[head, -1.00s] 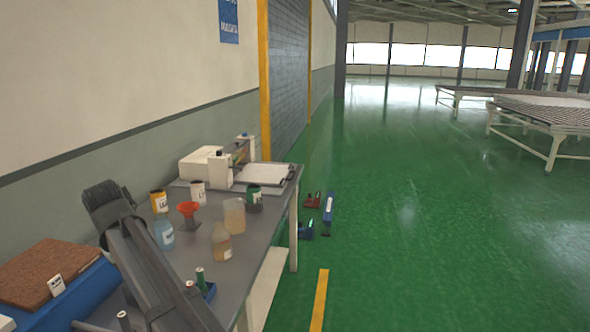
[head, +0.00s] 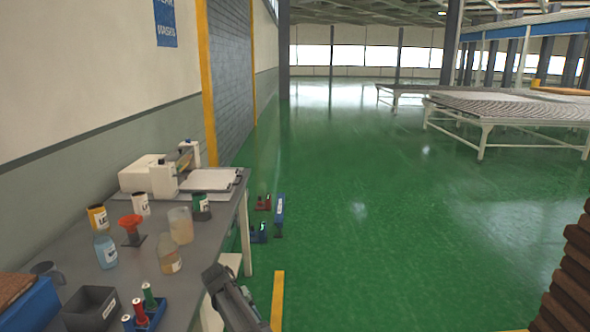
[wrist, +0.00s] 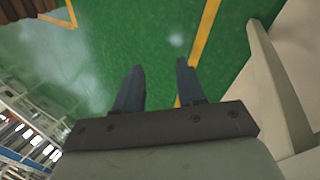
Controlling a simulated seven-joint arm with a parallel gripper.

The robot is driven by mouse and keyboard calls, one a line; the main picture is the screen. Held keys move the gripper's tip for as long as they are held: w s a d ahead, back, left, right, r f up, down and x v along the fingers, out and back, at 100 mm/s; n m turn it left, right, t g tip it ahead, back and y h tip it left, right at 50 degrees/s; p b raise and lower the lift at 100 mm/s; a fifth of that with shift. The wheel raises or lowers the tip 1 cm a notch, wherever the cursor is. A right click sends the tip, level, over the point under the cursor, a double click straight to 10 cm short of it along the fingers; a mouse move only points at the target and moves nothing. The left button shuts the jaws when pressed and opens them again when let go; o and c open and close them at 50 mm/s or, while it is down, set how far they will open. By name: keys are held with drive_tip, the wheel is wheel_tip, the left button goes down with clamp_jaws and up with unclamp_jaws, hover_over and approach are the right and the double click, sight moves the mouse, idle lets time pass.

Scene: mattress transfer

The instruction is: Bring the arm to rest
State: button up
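My gripper (wrist: 160,66) shows in the wrist view with two dark fingers apart and nothing between them. It is open above the green floor. In the head view, the end of my arm (head: 228,290) is low in the picture, beside the right edge of the grey workbench (head: 204,240). I cannot make out the fingers clearly there.
The bench holds an orange funnel (head: 131,226), bottles (head: 180,226), a dark bin (head: 92,308) and a blue rack (head: 150,316). A brown stack (head: 572,275) stands at right. The middle floor is clear.

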drive_tip(key=s+d+f+m+g+y, duration=0.1)
drive_tip(key=s+d+f+g, duration=0.1)
drive_tip(key=s+d+f, duration=0.8)
drive_tip(key=s+d+f+g, duration=0.2)
drive_tip(key=s+d+f, duration=0.5)
drive_tip(key=d+f, duration=0.55)
drive_tip(key=s+d+f+m+g+y, duration=0.1)
drive_tip(key=s+d+f, duration=0.2)
drive_tip(key=s, duration=0.7)
drive_tip(key=s+d+f+m+g+y, duration=0.1)
drive_tip(key=s+d+f, duration=0.2)
drive_tip(key=s, duration=0.7)
drive_tip(key=s+d+f+g+y, duration=0.1)
drive_tip(key=s+d+f+g, duration=0.1)
drive_tip(key=s+f, duration=0.3)
drive_tip(key=s+d, duration=0.1)
drive_tip(key=s, duration=0.3)
drive_tip(key=shift+s+m+y, duration=0.4)
